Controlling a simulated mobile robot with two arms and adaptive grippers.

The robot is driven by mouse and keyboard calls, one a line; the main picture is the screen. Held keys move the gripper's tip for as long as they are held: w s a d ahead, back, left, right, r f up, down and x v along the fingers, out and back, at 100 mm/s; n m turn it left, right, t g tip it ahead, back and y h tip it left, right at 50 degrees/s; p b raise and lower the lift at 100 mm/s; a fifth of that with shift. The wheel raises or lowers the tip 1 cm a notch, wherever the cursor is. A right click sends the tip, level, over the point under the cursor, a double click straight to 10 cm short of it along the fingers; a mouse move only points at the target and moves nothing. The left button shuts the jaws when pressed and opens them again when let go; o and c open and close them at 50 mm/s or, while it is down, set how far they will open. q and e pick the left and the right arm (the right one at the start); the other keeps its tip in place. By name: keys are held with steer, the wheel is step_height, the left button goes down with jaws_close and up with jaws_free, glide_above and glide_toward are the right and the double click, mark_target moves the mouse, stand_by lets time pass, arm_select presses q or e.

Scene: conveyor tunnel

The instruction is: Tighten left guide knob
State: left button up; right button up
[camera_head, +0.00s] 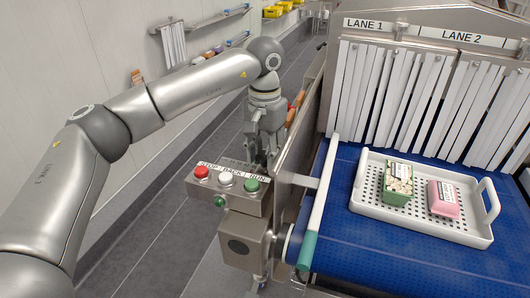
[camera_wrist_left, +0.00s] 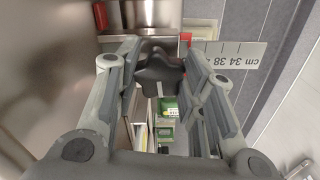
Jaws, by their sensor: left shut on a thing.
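My left gripper (camera_head: 264,150) reaches down beside the conveyor's left side wall, just behind the button box. In the left wrist view the left gripper (camera_wrist_left: 160,75) is shut on a black star-shaped knob (camera_wrist_left: 158,72), with a finger on each side of it. A scale plate marked in cm (camera_wrist_left: 236,55) sits right beside the knob. In the head view the gripper and wall hide the knob. The left guide, a white rail with a teal end (camera_head: 318,208), runs along the belt's left edge. My right gripper is not in view.
A button box (camera_head: 229,186) with red, white and green buttons stands close in front of the gripper. A white tray (camera_head: 420,228) with a green box (camera_head: 397,184) and a pink pack (camera_head: 443,199) sits on the blue belt (camera_head: 400,268). White strip curtains (camera_head: 390,95) hang behind.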

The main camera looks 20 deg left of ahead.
mark_target(264, 156)
arm_select(q)
steer(key=shift+w+r+m, duration=0.15)
steer(key=shift+r+m, duration=0.15)
steer(key=shift+m, duration=0.3)
steer(key=o, duration=1)
steer(key=shift+f, duration=0.2)
step_height(264, 156, up, 12)
steer(key=shift+r, duration=0.1)
